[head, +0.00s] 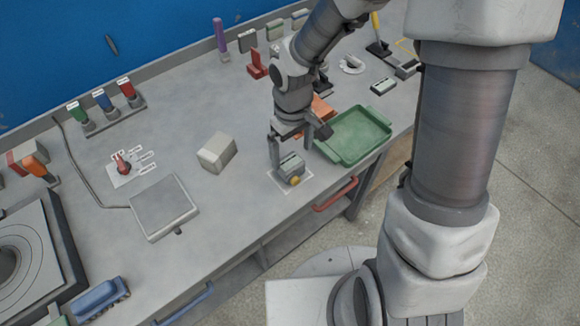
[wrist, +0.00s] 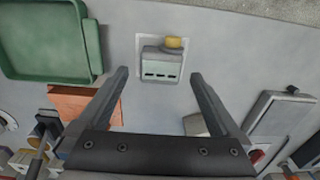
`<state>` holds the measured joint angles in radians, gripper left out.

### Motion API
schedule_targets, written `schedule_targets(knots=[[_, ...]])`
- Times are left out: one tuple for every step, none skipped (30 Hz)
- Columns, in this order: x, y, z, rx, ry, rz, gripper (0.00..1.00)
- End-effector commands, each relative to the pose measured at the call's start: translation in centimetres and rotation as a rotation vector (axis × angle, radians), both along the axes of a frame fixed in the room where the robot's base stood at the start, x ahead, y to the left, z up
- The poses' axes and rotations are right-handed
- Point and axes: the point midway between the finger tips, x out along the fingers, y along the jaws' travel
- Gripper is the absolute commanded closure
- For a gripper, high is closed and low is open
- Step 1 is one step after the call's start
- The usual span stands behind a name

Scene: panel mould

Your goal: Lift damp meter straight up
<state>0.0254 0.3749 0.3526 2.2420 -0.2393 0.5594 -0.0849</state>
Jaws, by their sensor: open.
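The damp meter (head: 290,171) is a small grey-green box with a yellow knob, standing on a pale marked square near the front edge of the bench. In the wrist view the damp meter (wrist: 161,66) shows dark slots on its face and lies between the lines of my two fingers, with a gap on each side. My gripper (head: 291,156) is open and empty, pointing down at the meter from just above or around its top. In the wrist view the fingertips (wrist: 160,73) do not touch it. How far down the fingers reach is unclear.
A green tray (head: 354,136) stands close to the right of the meter, with an orange item (head: 321,108) behind it. A pale block (head: 217,152) and a grey flat plate (head: 164,206) lie to the left. A red handle (head: 335,195) juts from the bench front.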

Motion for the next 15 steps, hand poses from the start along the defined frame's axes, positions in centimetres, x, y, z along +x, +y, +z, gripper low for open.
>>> schedule_targets(knots=[[-0.1,0.0,-0.9,-0.001,0.003,0.003,0.00],[-0.1,0.0,-1.2,-0.001,0.002,0.003,0.00],[0.0,0.0,-1.6,0.000,0.001,0.002,0.00],[0.0,0.0,-1.7,0.000,0.001,0.001,0.00],[0.0,0.0,-1.9,-0.001,0.001,0.001,0.00],[0.0,0.0,-2.0,-0.001,0.001,0.000,0.00],[0.0,0.0,-2.1,-0.001,0.001,0.001,0.00],[0.0,0.0,-2.3,-0.001,0.001,0.001,0.00],[0.0,0.1,-2.7,-0.001,0.001,0.002,0.00],[0.0,0.1,-3.0,-0.001,0.002,0.002,0.00],[0.0,0.2,-3.5,-0.001,0.003,0.002,0.00],[0.0,0.3,-4.0,-0.001,0.003,0.002,0.00],[0.1,0.4,-4.5,-0.001,0.003,0.003,0.00],[0.1,0.4,-4.9,-0.001,0.003,0.003,0.00],[0.2,0.5,-5.4,-0.001,0.003,0.002,0.00]])
